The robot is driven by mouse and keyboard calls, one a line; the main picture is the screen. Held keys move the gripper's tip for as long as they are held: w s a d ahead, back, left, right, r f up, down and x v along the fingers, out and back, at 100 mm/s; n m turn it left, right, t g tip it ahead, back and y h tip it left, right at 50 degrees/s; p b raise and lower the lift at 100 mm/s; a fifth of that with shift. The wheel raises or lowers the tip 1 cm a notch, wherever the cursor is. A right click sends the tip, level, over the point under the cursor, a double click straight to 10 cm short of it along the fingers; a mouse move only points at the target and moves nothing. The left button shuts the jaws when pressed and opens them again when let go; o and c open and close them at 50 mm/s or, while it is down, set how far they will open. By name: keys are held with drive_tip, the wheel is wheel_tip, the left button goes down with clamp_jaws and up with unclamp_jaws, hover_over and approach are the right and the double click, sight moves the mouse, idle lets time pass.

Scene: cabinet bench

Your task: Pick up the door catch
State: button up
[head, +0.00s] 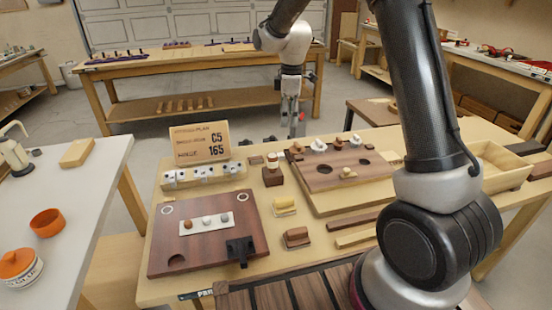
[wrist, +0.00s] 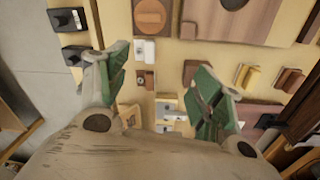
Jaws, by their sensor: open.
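I cannot tell for certain which piece is the door catch. Two small black fittings (wrist: 67,20) lie at the upper left of the wrist view; small dark pieces (head: 245,142) also show at the bench's back edge in the head view. A white fitting (wrist: 144,50) and a small brown block (wrist: 146,78) lie in the wrist view between and beyond my fingers. My gripper (head: 293,132) hangs above the back of the bench in the head view. In the wrist view my gripper (wrist: 160,85) has its green-padded fingers spread wide, with nothing held between them.
A dark door panel (head: 165,230) with a black fitting (head: 240,250) lies at the bench's front left. A sign (head: 200,143) stands behind a row of white pieces (head: 205,178). A holed board (head: 330,188) and wooden tray (head: 495,168) lie right.

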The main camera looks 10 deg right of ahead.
drive_tip(key=w+a+f+n, duration=0.1)
drive_tip(key=f, duration=0.1)
drive_tip(key=w+a+f+n, duration=0.1)
drive_tip(key=f, duration=0.2)
drive_tip(key=w+a+f+n, duration=0.1)
drive_tip(key=w+f, duration=0.1)
drive_tip(key=f, duration=0.1)
drive_tip(key=shift+w+f+g, duration=0.1)
drive_tip(key=shift+f+g, duration=0.1)
drive_tip(key=shift+g, duration=0.2)
wheel_tip(320, 180, down, 3)
drive_tip(key=shift+w+f, duration=0.1)
wheel_tip(320, 180, down, 5)
drive_tip(key=shift+w+f, duration=0.15)
drive_tip(key=c, duration=0.9)
